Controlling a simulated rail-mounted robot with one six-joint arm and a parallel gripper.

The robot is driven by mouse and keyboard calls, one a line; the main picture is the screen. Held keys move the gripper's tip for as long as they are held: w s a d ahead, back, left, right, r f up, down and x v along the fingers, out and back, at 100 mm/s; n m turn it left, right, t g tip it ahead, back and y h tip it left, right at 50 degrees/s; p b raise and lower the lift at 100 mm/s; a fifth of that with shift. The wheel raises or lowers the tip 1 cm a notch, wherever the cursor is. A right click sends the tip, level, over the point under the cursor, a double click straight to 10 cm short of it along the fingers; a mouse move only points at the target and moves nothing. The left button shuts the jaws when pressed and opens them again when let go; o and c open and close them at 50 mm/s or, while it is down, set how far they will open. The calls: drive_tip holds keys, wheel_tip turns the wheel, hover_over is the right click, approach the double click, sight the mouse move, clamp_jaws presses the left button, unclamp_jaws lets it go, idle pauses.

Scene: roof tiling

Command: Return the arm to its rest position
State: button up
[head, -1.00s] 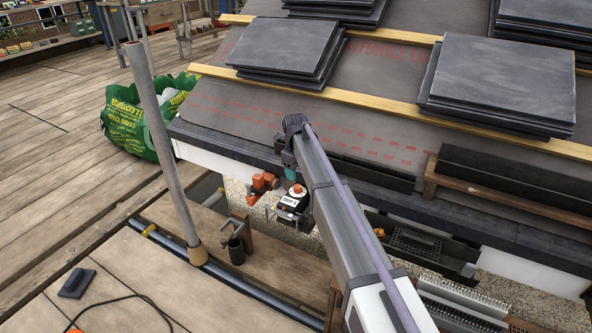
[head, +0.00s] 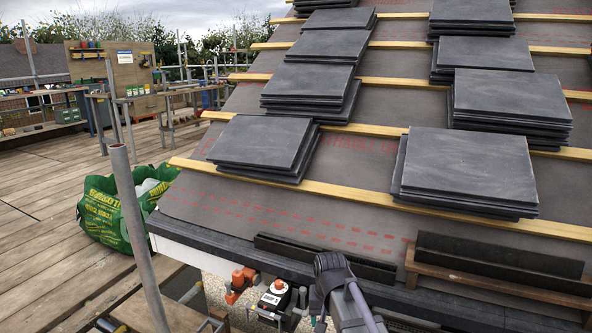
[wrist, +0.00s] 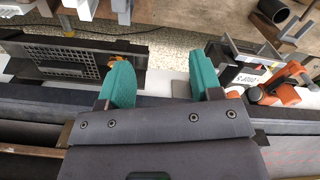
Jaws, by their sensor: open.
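My gripper shows in the wrist view (wrist: 162,85), with its two green fingers apart and nothing between them. It hangs over the eaves edge, above a white board and dark ledge. In the head view my arm comes up from the bottom edge, right of centre, and its folded wrist is near the eaves. The gripper's fingers are mostly hidden there behind my arm.
Stacks of slates (head: 467,170) lie on the battens (head: 340,198) of the roof. A wooden rack with dark pieces (head: 500,262) sits at the eaves on the right. A green bag (head: 110,215) and a scaffold pole (head: 137,240) stand left.

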drive_tip(key=s+d+r+n+p, duration=0.1)
drive_tip(key=s+d, duration=0.3)
drive_tip(key=s, duration=0.4)
drive_tip(key=s+d+r+p, duration=0.1)
drive_tip(key=s+d+r, duration=0.1)
drive_tip(key=s+d, duration=0.4)
wheel_tip(320, 180, up, 37)
drive_tip(key=a+p, duration=0.1)
drive_tip(key=p, duration=3.6)
drive_tip(key=shift+w+p, duration=0.3)
drive_tip(key=shift+p, duration=0.05)
drive_tip(key=shift+r, duration=0.1)
wheel_tip(320, 180, down, 51)
drive_tip(key=b, duration=5.1)
drive_tip(key=shift+r+p, duration=0.3)
